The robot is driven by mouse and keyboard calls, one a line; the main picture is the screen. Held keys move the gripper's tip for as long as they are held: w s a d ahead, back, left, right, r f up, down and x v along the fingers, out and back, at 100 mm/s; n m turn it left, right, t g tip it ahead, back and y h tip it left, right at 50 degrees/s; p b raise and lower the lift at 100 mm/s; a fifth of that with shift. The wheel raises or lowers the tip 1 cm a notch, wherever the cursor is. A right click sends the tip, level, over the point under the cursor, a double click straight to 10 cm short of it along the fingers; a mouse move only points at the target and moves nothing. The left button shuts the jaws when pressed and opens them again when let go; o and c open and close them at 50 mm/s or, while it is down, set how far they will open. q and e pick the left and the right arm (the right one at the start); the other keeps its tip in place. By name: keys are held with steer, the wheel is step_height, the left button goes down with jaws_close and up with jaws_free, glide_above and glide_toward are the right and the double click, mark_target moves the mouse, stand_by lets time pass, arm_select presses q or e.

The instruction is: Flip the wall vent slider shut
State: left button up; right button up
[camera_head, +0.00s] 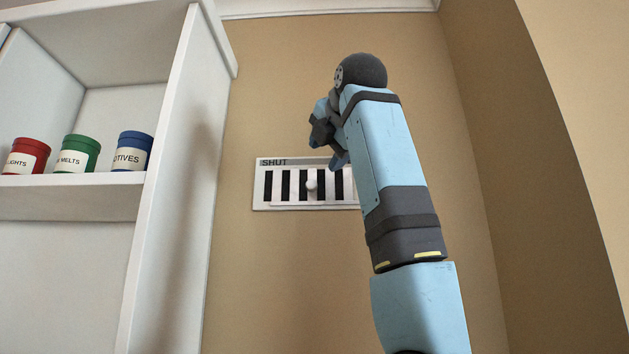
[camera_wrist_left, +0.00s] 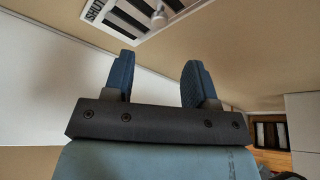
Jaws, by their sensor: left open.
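The wall vent (camera_head: 262,205) is a white plate with dark vertical slots and the word SHUT at its upper left. Its slider knob (camera_head: 311,186) is small, pale and round, near the middle of the plate. Dark gaps show between the white bars. My arm hides the vent's right end. My left gripper (camera_head: 328,147) is in front of the vent, above and right of the knob in the picture. In the left wrist view the gripper (camera_wrist_left: 160,75) is open and empty, and the knob (camera_wrist_left: 159,18) shows beyond the fingertips, apart from them. My right gripper is not in view.
A white shelf unit (camera_head: 175,200) stands left of the vent, its side panel jutting out. It holds a red tin (camera_head: 28,156), a green tin (camera_head: 77,153) and a blue tin (camera_head: 131,151). The tan wall (camera_head: 285,280) below the vent is bare.

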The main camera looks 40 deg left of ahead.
mark_target(313, 183)
arm_select(q)
steer(key=p+x, duration=0.2)
steer(key=x, duration=0.8)
steer(key=shift+p, duration=0.35)
steer(key=shift+w+a+f, duration=0.15)
steer(key=shift+w+a, duration=0.15)
steer(key=shift+a, duration=0.2)
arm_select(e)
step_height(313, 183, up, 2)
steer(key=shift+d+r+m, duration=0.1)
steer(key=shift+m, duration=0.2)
